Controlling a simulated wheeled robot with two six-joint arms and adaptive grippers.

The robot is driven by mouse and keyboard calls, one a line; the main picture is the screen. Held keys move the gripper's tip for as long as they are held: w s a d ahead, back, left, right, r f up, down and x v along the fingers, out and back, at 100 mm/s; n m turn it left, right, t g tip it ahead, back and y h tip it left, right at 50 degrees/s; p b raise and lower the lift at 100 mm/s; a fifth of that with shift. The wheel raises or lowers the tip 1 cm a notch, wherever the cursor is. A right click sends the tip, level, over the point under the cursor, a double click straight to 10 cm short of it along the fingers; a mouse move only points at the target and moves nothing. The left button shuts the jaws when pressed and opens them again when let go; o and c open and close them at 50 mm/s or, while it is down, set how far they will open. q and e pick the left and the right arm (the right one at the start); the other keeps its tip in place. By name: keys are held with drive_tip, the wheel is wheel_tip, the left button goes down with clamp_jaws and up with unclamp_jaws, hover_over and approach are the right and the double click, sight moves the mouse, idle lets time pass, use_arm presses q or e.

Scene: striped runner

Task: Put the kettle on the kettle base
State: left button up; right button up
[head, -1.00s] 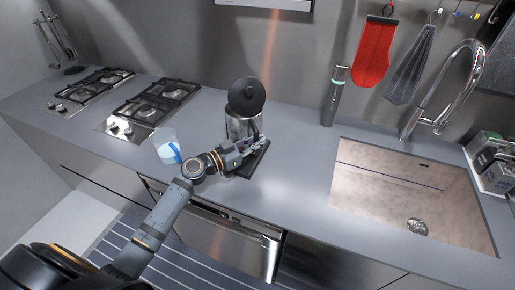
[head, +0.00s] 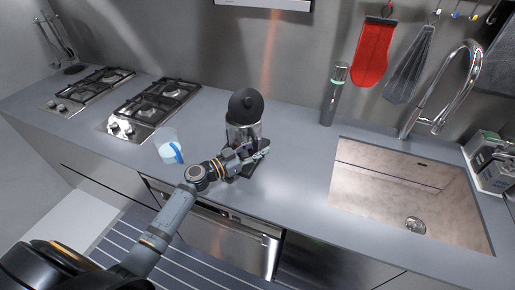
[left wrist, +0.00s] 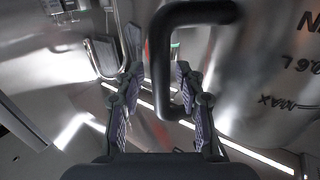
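The kettle (head: 240,132), steel with a round black lid, stands at the middle of the counter. The dark kettle base (head: 248,170) shows only in part beneath it and behind my gripper. The kettle appears to be on the base, but its seating is hidden. My left gripper (head: 251,153) is at the near side of the kettle. In the left wrist view, the black kettle handle (left wrist: 162,60) lies between the fingers of the left gripper (left wrist: 158,75). The fingers are apart, with a gap at the left of the handle. My right gripper is not in view.
A clear jug with a blue handle (head: 168,147) stands left of the gripper. A two-part gas hob (head: 150,103) is farther left. A dark upright cylinder (head: 334,95) and the sink (head: 400,195) are to the right. Counter between kettle and sink is clear.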

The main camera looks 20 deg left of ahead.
use_arm(q)
drive_tip(key=shift+r, duration=0.1)
drive_tip(key=v, duration=1.2)
